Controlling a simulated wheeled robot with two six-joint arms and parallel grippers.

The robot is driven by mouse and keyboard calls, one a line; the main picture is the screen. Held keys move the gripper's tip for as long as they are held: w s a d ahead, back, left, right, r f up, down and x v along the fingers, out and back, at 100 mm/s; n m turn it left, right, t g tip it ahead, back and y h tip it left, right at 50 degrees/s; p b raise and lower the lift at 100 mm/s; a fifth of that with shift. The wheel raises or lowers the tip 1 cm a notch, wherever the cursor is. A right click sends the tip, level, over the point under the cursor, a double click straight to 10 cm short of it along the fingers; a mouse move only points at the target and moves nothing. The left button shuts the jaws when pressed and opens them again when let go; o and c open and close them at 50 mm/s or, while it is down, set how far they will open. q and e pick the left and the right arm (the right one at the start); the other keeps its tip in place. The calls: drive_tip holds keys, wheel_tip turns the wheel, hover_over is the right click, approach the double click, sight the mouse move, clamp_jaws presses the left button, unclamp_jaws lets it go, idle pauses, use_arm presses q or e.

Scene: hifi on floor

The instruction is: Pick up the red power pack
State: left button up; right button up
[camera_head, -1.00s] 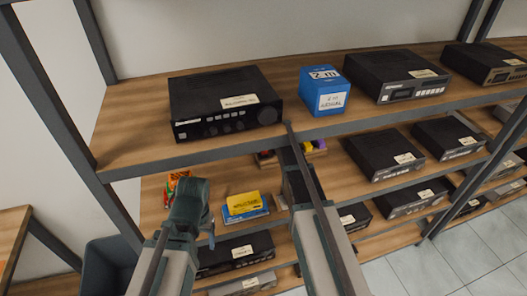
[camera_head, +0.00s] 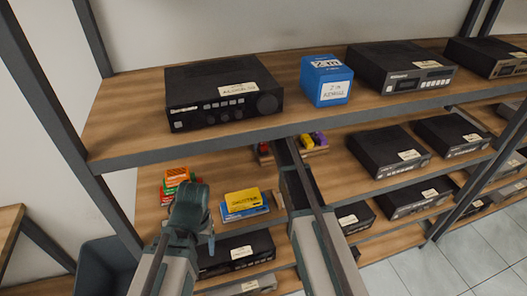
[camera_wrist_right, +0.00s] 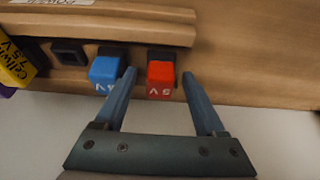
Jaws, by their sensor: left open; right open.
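The red power pack (camera_wrist_right: 160,78), marked 5 V, sits in a wooden holder (camera_wrist_right: 120,20) in the right wrist view. In the head view a small red block (camera_head: 263,149) shows on the middle shelf, left of my right arm. My right gripper (camera_wrist_right: 159,76) is open, with one finger on each side of the red pack. The left finger lies between it and a blue pack (camera_wrist_right: 105,70). I cannot tell whether the fingers touch either pack. My left gripper (camera_head: 190,202) hangs before the middle shelf, open and away from the pack.
A yellow pack (camera_wrist_right: 16,62) and an empty slot (camera_wrist_right: 69,52) are further left in the holder. The upper shelf above carries a black amplifier (camera_head: 222,95) and a blue box (camera_head: 326,80). A yellow box (camera_head: 242,198) lies near my left gripper.

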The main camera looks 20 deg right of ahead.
sight(263, 142)
clamp_jaws()
use_arm(q)
drive_tip(key=shift+r, duration=0.15)
use_arm(e)
drive_tip(key=shift+r, duration=0.15)
wheel_tip(263, 142, up, 3)
drive_tip(key=p, duration=0.2)
drive_tip(key=shift+f+p, duration=0.2)
drive_tip(key=shift+p, duration=0.15)
drive_tip(key=shift+r+p, duration=0.45)
drive_tip(key=s, duration=1.7)
drive_tip(key=shift+s+d+f, duration=0.1)
drive_tip(key=shift+s+d, duration=0.15)
use_arm(q)
wheel_tip(263, 142, up, 3)
drive_tip(key=shift+r, duration=0.15)
use_arm(e)
drive_tip(key=shift+s, duration=0.25)
use_arm(q)
drive_tip(key=shift+f, duration=0.2)
drive_tip(key=shift+c, duration=0.2)
use_arm(e)
drive_tip(key=shift+f, duration=0.15)
